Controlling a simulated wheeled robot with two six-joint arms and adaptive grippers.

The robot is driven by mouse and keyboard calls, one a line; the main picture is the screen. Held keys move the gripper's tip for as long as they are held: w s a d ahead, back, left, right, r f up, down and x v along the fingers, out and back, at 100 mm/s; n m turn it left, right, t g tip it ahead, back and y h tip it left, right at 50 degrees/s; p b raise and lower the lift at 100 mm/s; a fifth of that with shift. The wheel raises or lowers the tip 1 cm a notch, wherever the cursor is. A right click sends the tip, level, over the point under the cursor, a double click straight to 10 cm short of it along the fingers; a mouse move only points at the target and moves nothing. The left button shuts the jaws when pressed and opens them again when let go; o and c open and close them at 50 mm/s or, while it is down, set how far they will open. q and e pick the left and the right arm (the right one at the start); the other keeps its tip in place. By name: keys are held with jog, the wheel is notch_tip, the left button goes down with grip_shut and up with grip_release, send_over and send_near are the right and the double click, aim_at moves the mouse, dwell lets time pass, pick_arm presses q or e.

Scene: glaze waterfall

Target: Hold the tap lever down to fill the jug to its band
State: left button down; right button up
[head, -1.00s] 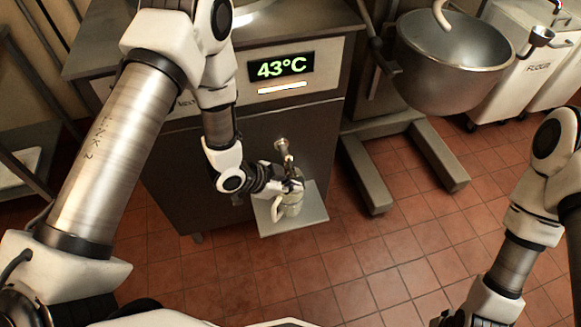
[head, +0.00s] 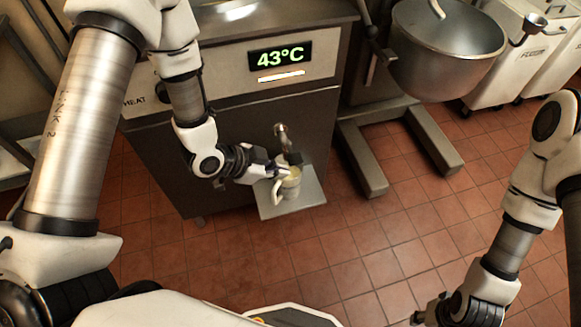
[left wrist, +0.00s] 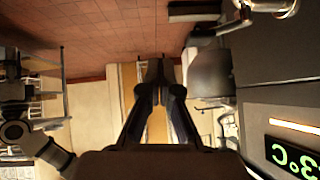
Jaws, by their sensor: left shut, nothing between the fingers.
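The jug (head: 291,187) is pale with a handle on its left. It stands on the small grey shelf (head: 308,198) below the tap (head: 281,134) on the front of the dark steel machine. A dark part, perhaps the lever, shows at the tap's lower end (head: 291,158). My left gripper (head: 282,172) is shut and empty, just left of the tap's lower end and above the jug's handle side; I cannot tell whether it touches anything. Its closed fingers show in the left wrist view (left wrist: 158,75). The jug's band and level cannot be made out. My right gripper (head: 420,315) is at the bottom edge, its jaws unclear.
The machine's display (head: 280,57) reads 43°C, with a lit bar below it. A large steel bowl (head: 447,55) on a stand with two floor legs is to the right. White bins (head: 530,55) stand behind it. The tiled floor in front is clear.

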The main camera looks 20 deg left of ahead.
pick_arm(q)
jog(key=v, duration=0.3)
jog(key=shift+s+r, duration=0.15)
jog(key=shift+s, duration=0.35)
jog(key=shift+s, duration=0.1)
